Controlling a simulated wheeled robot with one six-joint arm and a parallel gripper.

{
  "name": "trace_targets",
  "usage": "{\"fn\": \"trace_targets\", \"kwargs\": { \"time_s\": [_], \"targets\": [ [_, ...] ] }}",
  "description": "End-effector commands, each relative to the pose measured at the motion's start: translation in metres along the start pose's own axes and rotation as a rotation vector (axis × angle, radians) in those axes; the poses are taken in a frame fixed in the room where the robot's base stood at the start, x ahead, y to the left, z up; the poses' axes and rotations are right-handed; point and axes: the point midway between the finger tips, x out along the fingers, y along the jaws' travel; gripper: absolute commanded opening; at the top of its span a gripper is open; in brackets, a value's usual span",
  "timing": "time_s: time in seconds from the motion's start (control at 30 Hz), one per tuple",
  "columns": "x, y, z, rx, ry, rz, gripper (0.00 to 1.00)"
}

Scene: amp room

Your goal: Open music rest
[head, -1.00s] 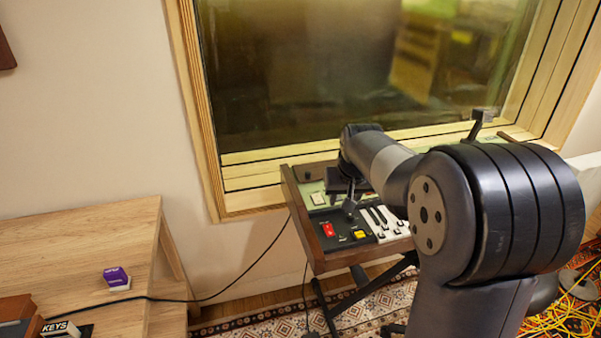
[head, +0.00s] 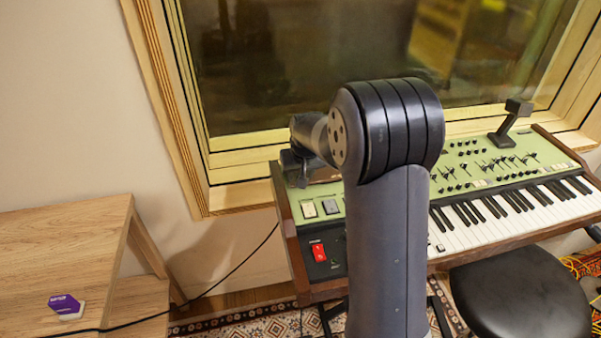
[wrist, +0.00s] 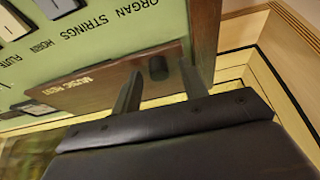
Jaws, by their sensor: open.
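The music rest (wrist: 100,85) is a brown wooden panel lettered MUSIC REST, at the edge of the green organ panel (wrist: 95,35) in the wrist view. A short dark knob (wrist: 158,67) stands on it. My gripper (wrist: 159,73) is open, with one finger on each side of the knob. A gap shows between the knob and each finger; I cannot tell any contact. In the head view my gripper (head: 294,168) is at the keyboard's back left corner, and my arm hides much of the left part and the music rest.
The green keyboard (head: 470,170) stands below a wood-framed window (head: 300,60). A black lever-like part (head: 511,122) rises at its back right. A round black stool (head: 522,300) is in front. A wooden table (head: 60,240) with a purple-and-white block (head: 66,306) stands left.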

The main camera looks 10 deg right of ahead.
Motion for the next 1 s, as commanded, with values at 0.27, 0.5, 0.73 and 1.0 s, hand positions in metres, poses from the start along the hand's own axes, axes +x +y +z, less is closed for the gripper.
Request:
{"fn": "trace_targets", "kwargs": {
  "time_s": [0.27,0.5,0.73,1.0],
  "targets": [
    [-0.0002,0.0001,0.0,0.0,0.0,0.0,0.25],
    [-0.0002,0.0001,0.0001,0.0,0.0,0.0,0.05],
    [-0.0003,0.0001,0.0001,0.0,0.0,0.0,0.0],
    [-0.0018,0.0001,-0.0008,0.0,-0.007,0.0,0.0]
  ]
}}
